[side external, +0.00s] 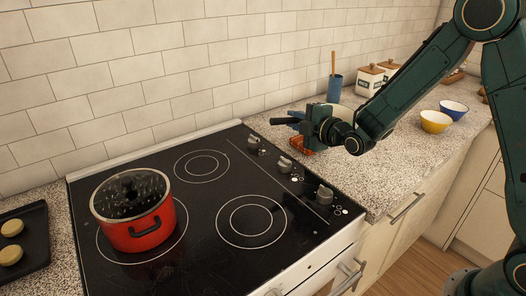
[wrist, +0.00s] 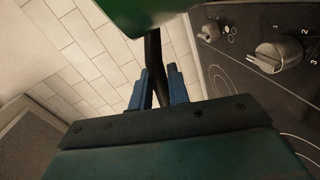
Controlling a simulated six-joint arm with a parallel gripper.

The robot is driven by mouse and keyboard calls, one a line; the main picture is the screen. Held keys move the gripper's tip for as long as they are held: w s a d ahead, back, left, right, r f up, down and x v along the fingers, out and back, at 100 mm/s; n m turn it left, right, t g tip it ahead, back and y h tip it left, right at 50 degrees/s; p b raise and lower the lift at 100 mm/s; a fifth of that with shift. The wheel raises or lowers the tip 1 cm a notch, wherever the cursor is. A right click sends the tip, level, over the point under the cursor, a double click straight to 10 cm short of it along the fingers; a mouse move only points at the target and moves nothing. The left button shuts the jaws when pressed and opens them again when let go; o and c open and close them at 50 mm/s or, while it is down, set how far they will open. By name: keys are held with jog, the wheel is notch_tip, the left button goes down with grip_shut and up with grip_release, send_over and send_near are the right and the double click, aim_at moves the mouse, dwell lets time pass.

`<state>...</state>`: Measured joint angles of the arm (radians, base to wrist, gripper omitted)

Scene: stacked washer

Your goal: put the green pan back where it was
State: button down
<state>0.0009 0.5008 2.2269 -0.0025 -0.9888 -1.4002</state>
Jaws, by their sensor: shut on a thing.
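The green pan shows in part at the top of the wrist view (wrist: 150,14), with its dark handle (wrist: 153,55) running down from it. My gripper (wrist: 155,88) has its blue fingers shut on that handle. In the side view my gripper (side external: 297,117) is above the counter just right of the stove's back right corner. A dark handle (side external: 280,121) juts out to its left. I cannot clearly make out the pan's body in the side view, against my dark green wrist.
A red pot (side external: 140,238) with a glass lid stands on the stove's (side external: 215,205) front left burner. An orange-brown item (side external: 302,143) lies beneath my gripper. A blue utensil holder (side external: 334,88), canisters (side external: 369,80), a yellow bowl (side external: 434,122) and a blue bowl (side external: 453,110) stand on the right counter.

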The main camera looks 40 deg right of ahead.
jog(key=shift+a, duration=0.15)
jog(key=s+a+n+g+y, duration=0.1)
jog(key=s+a+n+y, duration=0.1)
jog(key=a, duration=0.9)
jog(key=s+a+n+g+y, duration=0.1)
jog(key=s+a+n+y, duration=0.1)
jog(key=s+a+y, duration=0.2)
jog(key=s+a+n+y, duration=0.3)
jog(key=s+a, duration=0.5)
jog(key=a, duration=1)
jog(key=shift+a+r+g, duration=0.25)
jog(key=shift+r+g, duration=0.15)
jog(key=shift+r, duration=0.05)
jog(key=shift+f, duration=0.15)
jog(key=shift+f, duration=3.9)
jog(key=c, duration=1.3)
grip_release()
jog(key=shift+o, duration=0.2)
jog(key=shift+s+d+f, duration=0.1)
jog(key=shift+s+d, duration=0.05)
jog(key=shift+s, duration=0.05)
